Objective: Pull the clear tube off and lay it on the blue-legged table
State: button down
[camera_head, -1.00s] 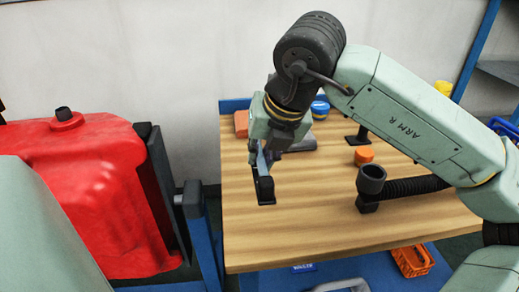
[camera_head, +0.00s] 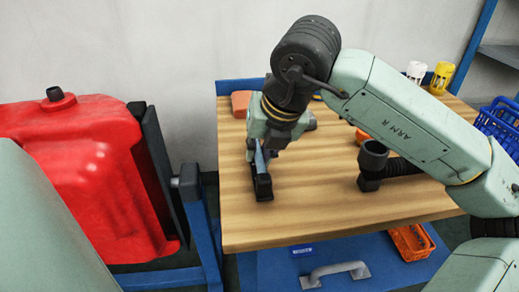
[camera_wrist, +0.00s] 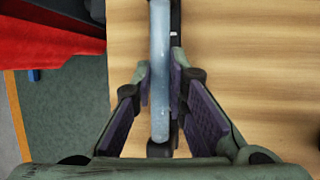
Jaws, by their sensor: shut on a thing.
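The clear tube (camera_wrist: 159,70) is pale blue and see-through. In the wrist view it runs lengthwise between the two finger pads of my gripper (camera_wrist: 161,78), which is shut on it. In the head view my gripper (camera_head: 261,158) is over the left part of the wooden tabletop (camera_head: 320,205) of the blue-legged table, and the tube shows only as a thin blue strip. A black piece (camera_head: 264,187) is at the tube's near end, low over or on the wood; I cannot tell whether it touches.
A red tank (camera_head: 85,185) stands left of the table, with a blue frame (camera_head: 202,235) between. A black cup-shaped fitting with a hose (camera_head: 373,158) stands right of my gripper. An orange block (camera_head: 241,103) lies at the back left. The front middle of the tabletop is clear.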

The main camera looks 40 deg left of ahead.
jog(key=shift+f+b, duration=0.6)
jog(key=shift+b, duration=0.05)
jog(key=shift+r, duration=0.15)
dwell(0.9)
jog(key=c, duration=1.5)
grip_release()
jog(key=shift+o, duration=0.3)
jog(key=o, duration=0.4)
jog(key=shift+p+v, duration=0.85)
jog(key=shift+v, duration=1.4)
